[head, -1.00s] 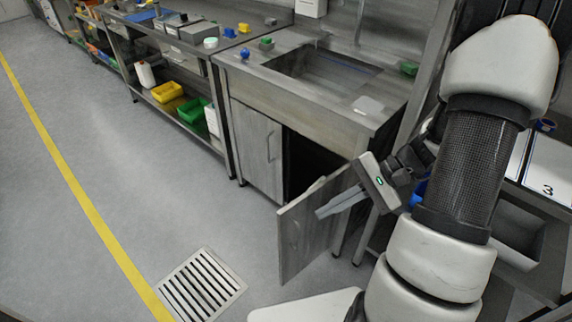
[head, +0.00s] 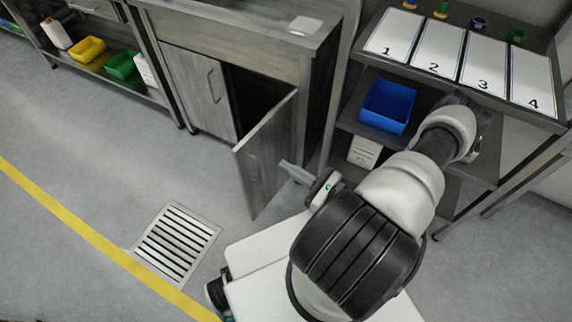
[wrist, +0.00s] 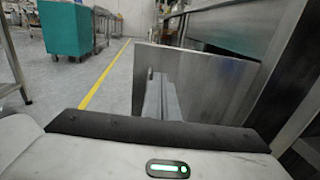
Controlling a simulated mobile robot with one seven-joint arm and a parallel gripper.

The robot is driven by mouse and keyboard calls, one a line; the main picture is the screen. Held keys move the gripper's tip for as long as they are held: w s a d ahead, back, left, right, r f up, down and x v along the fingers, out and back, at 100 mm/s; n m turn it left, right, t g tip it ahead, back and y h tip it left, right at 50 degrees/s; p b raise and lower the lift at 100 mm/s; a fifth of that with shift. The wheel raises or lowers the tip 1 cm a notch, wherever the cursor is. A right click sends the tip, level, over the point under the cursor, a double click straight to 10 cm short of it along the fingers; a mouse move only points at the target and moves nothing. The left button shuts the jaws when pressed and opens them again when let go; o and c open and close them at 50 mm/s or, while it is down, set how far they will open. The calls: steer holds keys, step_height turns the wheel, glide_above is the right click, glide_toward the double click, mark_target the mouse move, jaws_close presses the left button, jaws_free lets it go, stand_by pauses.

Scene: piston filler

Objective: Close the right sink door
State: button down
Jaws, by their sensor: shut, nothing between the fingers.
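The right sink door (head: 262,158) is a grey metal panel that stands open, swung out from the dark sink cabinet (head: 258,98). The left sink door (head: 196,88), with a bar handle, is closed. My gripper (head: 286,165) is at the outer right side of the open door, its fingers shut and empty, pointing at the panel. I cannot tell whether the fingertips touch the door.
A shelf unit with numbered sheets (head: 435,45) and a blue bin (head: 387,106) stands to the right of the sink. A floor drain (head: 176,243) and a yellow line (head: 85,233) lie at the left. The wrist view shows a teal cart (wrist: 67,30) farther off.

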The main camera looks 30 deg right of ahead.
mark_target(251, 145)
steer(key=b+x, duration=0.1)
steer(key=x, duration=1)
steer(key=shift+w+a+r, duration=0.1)
steer(key=shift+w, duration=0.05)
